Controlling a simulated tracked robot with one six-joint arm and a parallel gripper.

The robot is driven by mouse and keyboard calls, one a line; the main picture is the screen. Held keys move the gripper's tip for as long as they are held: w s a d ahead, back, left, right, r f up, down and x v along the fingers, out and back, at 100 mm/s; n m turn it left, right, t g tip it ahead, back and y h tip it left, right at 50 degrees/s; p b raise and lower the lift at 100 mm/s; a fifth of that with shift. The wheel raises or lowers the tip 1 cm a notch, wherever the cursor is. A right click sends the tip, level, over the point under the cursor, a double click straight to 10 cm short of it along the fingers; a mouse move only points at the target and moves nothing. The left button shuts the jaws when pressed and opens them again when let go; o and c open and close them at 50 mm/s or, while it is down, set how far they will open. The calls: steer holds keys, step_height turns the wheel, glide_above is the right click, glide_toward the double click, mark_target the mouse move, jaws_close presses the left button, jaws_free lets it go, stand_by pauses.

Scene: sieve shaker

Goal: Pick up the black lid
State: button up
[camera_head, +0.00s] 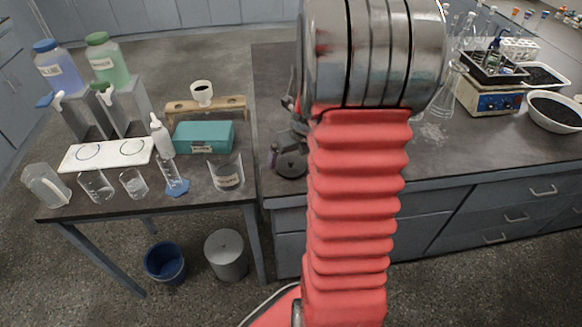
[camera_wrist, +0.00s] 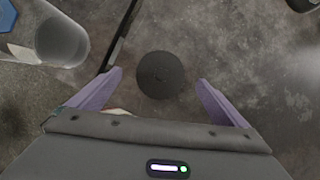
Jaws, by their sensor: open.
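The black lid (camera_wrist: 160,75) is a flat, dark round disc lying on the grey counter top in the wrist view. It also shows in the head view (camera_head: 291,168), near the left edge of the right-hand counter, partly behind my arm. My gripper (camera_wrist: 159,78) is open, with one purple finger to the left of the lid and one to the right. The fingers look apart from the lid, and nothing is held. How high they are above it is hard to tell. In the head view my arm hides most of the gripper.
A dark gap between the two tables runs left of the lid. A clear beaker (camera_head: 227,175) stands on the left table (camera_head: 110,208), close to that gap; it also shows in the wrist view (camera_wrist: 62,42). The counter right of the lid is mostly bare.

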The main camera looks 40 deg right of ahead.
mark_target(291, 161)
steer(key=shift+x, duration=2.45)
steer(key=shift+s+d, duration=0.1)
steer(key=shift+d, duration=0.05)
steer(key=shift+c, duration=0.5)
steer(key=c, duration=1)
step_height(291, 161, up, 10)
